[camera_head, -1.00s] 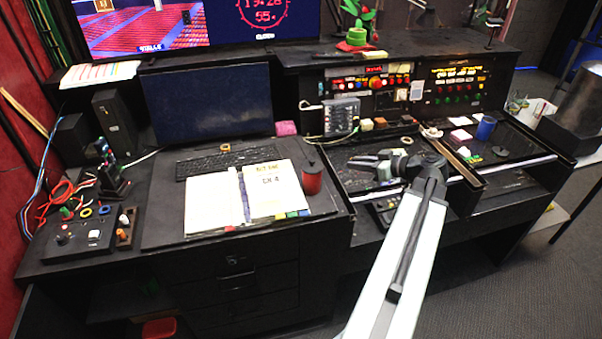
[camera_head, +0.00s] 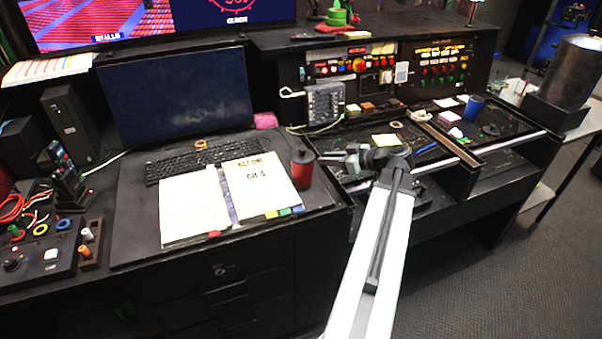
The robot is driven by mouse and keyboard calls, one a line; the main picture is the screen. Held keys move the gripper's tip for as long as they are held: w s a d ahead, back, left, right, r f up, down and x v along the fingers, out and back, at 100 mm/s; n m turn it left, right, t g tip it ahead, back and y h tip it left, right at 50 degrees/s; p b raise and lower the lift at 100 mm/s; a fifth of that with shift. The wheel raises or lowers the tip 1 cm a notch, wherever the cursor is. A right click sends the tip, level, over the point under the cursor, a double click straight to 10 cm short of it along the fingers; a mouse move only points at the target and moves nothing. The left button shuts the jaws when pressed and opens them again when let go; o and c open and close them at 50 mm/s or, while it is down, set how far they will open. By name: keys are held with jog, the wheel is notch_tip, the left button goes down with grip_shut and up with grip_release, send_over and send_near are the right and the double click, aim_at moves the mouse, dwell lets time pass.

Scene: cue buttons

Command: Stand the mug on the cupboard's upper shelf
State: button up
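A dark red mug-like cup (camera_head: 302,172) with a dark top stands on the desk, right of the open booklet. A blue cup (camera_head: 473,108) stands farther back, on the right part of the console. I cannot tell which of these is the mug. No cupboard with an upper shelf can be made out clearly. My gripper (camera_head: 334,170) is over the recessed tray section, just right of the red cup and apart from it. It points left. Its dark fingers blend into the dark console, so their opening is unclear. Nothing is seen held in it.
The open booklet (camera_head: 190,205), keyboard (camera_head: 205,162) and monitor (camera_head: 180,95) fill the left desk. A grey button box (camera_head: 325,101) stands behind my gripper. A large metal cylinder (camera_head: 574,68) stands at right. Dark floor (camera_head: 480,285) is open at lower right.

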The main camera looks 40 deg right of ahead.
jog(key=b+x, duration=0.2)
jog(key=x, duration=0.3)
jog(key=shift+f, duration=0.2)
jog(key=shift+r, duration=0.1)
grip_shut()
dwell(1.1)
